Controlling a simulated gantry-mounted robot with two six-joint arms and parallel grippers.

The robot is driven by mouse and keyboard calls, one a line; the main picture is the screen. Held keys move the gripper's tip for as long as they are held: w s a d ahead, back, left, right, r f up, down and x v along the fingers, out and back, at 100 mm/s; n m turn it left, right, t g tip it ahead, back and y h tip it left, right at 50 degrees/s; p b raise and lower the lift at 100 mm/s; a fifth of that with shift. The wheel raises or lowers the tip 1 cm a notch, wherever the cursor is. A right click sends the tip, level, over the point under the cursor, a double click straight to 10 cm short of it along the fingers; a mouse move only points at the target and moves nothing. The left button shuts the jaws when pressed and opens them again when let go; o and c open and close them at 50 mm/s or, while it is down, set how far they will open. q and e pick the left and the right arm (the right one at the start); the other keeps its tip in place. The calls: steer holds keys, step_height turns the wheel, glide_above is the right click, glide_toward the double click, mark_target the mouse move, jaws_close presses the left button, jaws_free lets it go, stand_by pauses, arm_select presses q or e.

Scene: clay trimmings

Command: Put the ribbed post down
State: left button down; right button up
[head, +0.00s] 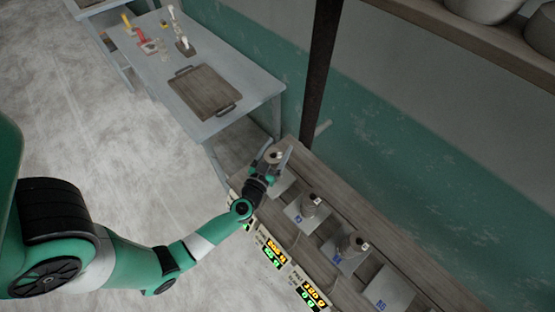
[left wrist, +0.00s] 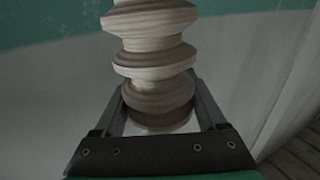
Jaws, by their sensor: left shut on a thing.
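The ribbed post (left wrist: 152,50) is a pale clay piece with stacked rounded rings, upright between the two fingers of my left gripper (left wrist: 158,100) in the left wrist view. The fingers are shut on its lower part. In the head view my left gripper (head: 275,166) is at the far end of a row of scales, above a pale scale plate (head: 281,185). Only the top of the post (head: 274,156) shows there. I cannot tell whether its base touches the plate. My right gripper is not in view.
Two scale plates nearer me carry clay pieces (head: 310,202) (head: 351,244); the nearest plate (head: 389,291) is bare. Lit displays (head: 271,252) line the bench's front. A dark upright (head: 321,75) rises behind. A table to the left holds a wooden tray (head: 203,91) and tools.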

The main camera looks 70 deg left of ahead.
arm_select(q)
steer(key=f+b, duration=0.1)
steer(key=f, duration=0.1)
steer(key=a+f+b, duration=0.1)
steer(key=b, duration=0.1)
steer(key=w+a+f+b, duration=0.1)
steer(key=f, duration=0.1)
steer(key=shift+f, duration=0.3)
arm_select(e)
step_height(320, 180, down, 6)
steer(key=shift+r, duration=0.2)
arm_select(q)
jaws_free()
steer(key=p+v, duration=0.2)
steer(key=v, duration=1)
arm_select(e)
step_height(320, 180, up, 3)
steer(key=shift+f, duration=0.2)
arm_select(q)
steer(key=shift+s+d+r, duration=0.1)
